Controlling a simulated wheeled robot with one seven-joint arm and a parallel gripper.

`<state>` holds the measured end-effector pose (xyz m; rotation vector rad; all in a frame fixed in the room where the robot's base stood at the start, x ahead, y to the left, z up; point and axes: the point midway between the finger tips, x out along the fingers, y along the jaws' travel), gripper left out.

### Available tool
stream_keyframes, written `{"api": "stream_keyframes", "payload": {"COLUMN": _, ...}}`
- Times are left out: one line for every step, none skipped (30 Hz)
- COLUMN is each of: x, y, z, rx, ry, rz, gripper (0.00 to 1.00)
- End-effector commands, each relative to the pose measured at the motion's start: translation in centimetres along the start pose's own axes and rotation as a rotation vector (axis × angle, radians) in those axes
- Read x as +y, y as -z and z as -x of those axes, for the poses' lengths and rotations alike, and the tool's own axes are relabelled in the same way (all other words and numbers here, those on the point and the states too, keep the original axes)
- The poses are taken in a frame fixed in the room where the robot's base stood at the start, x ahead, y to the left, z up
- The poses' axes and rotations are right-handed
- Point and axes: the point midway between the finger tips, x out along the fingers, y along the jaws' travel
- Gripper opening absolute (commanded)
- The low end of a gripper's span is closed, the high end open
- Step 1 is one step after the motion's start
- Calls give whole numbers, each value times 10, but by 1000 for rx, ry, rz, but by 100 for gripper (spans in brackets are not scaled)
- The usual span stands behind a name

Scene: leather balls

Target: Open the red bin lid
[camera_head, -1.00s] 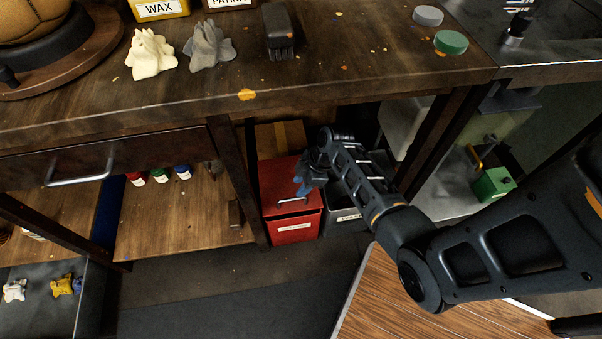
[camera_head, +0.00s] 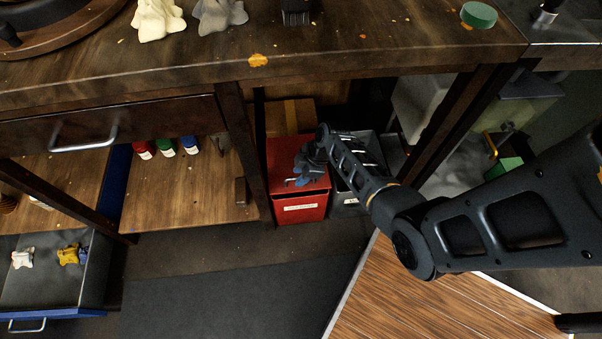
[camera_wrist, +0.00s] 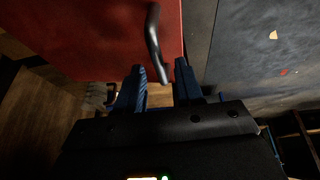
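The red bin (camera_head: 300,207) stands on the floor under the workbench, its lid (camera_head: 285,150) lying shut on top. A metal bar handle shows on the lid in the wrist view (camera_wrist: 154,45). My gripper (camera_head: 302,180) is over the lid, by the handle. In the wrist view my gripper (camera_wrist: 160,85) has its two blue fingers apart, and the near end of the handle lies between the fingertips. Whether a finger touches the handle I cannot tell. My wrist hides part of the lid in the head view.
A dark grey bin (camera_head: 347,199) stands close on the right of the red bin. A cardboard box (camera_head: 291,115) is behind. A table leg (camera_head: 243,150) is close on the left, and the bench top (camera_head: 380,50) overhangs. Dark floor (camera_head: 215,260) in front is clear.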

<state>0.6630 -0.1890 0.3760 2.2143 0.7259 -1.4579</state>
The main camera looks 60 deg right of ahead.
Motion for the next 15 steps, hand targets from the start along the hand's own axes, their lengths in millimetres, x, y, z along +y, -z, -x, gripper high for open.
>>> {"api": "stream_keyframes", "payload": {"x": 0, "y": 0, "z": 0, "rx": 0, "ry": 0, "rz": 0, "gripper": 31}}
{"api": "stream_keyframes", "payload": {"x": 0, "y": 0, "z": 0, "rx": 0, "ry": 0, "rz": 0, "gripper": 28}}
{"api": "stream_keyframes", "payload": {"x": 0, "y": 0, "z": 0, "rx": 0, "ry": 0, "rz": 0, "gripper": 25}}
{"api": "stream_keyframes", "payload": {"x": 0, "y": 0, "z": 0, "rx": 0, "ry": 0, "rz": 0, "gripper": 22}}
{"api": "stream_keyframes", "payload": {"x": 0, "y": 0, "z": 0, "rx": 0, "ry": 0, "rz": 0, "gripper": 19}}
{"api": "stream_keyframes", "payload": {"x": 0, "y": 0, "z": 0, "rx": 0, "ry": 0, "rz": 0, "gripper": 15}}
{"api": "stream_keyframes", "payload": {"x": 0, "y": 0, "z": 0, "rx": 0, "ry": 0, "rz": 0, "gripper": 12}}
{"api": "stream_keyframes", "payload": {"x": 0, "y": 0, "z": 0, "rx": 0, "ry": 0, "rz": 0, "gripper": 9}}
{"api": "stream_keyframes", "payload": {"x": 0, "y": 0, "z": 0, "rx": 0, "ry": 0, "rz": 0, "gripper": 6}}
{"api": "stream_keyframes", "payload": {"x": 0, "y": 0, "z": 0, "rx": 0, "ry": 0, "rz": 0, "gripper": 3}}
{"api": "stream_keyframes", "payload": {"x": 0, "y": 0, "z": 0, "rx": 0, "ry": 0, "rz": 0, "gripper": 0}}
{"api": "stream_keyframes", "payload": {"x": 0, "y": 0, "z": 0, "rx": 0, "ry": 0, "rz": 0, "gripper": 0}}
{"api": "stream_keyframes", "payload": {"x": 0, "y": 0, "z": 0, "rx": 0, "ry": 0, "rz": 0, "gripper": 0}}
{"api": "stream_keyframes", "payload": {"x": 0, "y": 0, "z": 0, "rx": 0, "ry": 0, "rz": 0, "gripper": 0}}
{"api": "stream_keyframes", "payload": {"x": 0, "y": 0, "z": 0, "rx": 0, "ry": 0, "rz": 0, "gripper": 0}}
